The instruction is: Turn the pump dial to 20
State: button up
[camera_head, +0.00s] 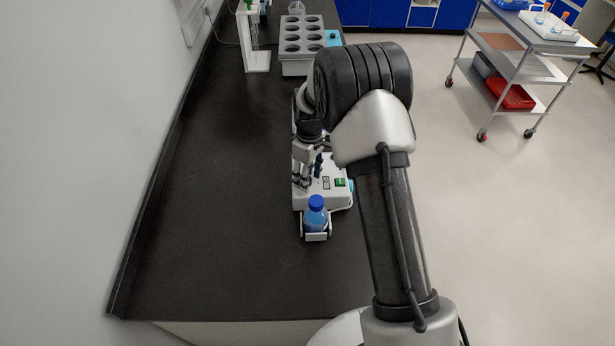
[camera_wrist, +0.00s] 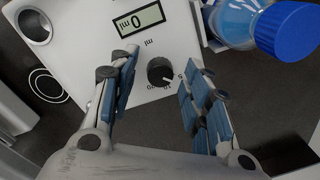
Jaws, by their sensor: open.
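The pump is a white box with a small display (camera_wrist: 138,20) that appears to read 0, with ml marked beside it, seen upside down in the wrist view. Its black dial (camera_wrist: 160,70) has small printed numbers around it, including a 5 on its right. The white mark on the dial points to the lower right in the picture. My gripper (camera_wrist: 160,66) is open, with one blue-padded finger on each side of the dial and visible gaps to it. In the head view, my gripper (camera_head: 303,172) is over a white unit (camera_head: 338,199), and the dial cannot be made out.
A bottle of blue liquid with a blue cap (camera_head: 315,202) stands at the unit's near end; it also shows in the wrist view (camera_wrist: 288,30). A grey rack (camera_head: 297,66) and white stand (camera_head: 257,60) are farther back. The black bench (camera_head: 220,200) is clear to the left.

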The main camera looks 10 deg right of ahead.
jog(key=shift+f, duration=0.1)
jog(key=shift+c, duration=0.3)
grip_shut()
jog(key=shift+m, duration=0.4)
jog(key=m, duration=0.3)
jog(key=shift+m+p, duration=0.3)
jog(key=m, duration=0.4)
jog(key=shift+m, duration=0.3)
jog(key=m+p, duration=0.1)
jog(key=m, duration=0.3)
jog(key=shift+m+t, duration=0.3)
jog(key=m, duration=0.4)
jog(key=shift+s, duration=0.1)
jog(key=shift+m, duration=0.3)
